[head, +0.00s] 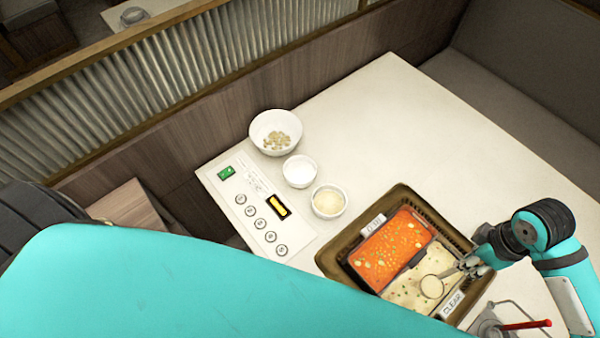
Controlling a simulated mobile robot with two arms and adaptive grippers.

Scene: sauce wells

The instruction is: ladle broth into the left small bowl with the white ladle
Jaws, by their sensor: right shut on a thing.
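The white ladle (432,287) has its round cup over the pale broth (405,292) in the clear half of the pot. The cup looks filled with pale broth, and I cannot tell whether it touches the surface. My right gripper (470,267) is shut on the ladle's handle at the pot's right edge. The left small bowl (299,172) stands on the table, white inside; I cannot tell whether it holds anything. The right small bowl (329,202) holds something cream-coloured. My left gripper is out of view.
Red broth (391,248) fills the pot's other half. The pot sits in a brown rectangular frame (332,264). A larger white bowl (262,123) with pale pieces stands behind the small bowls, beside a control panel (254,208). A red-handled item (525,325) lies front right.

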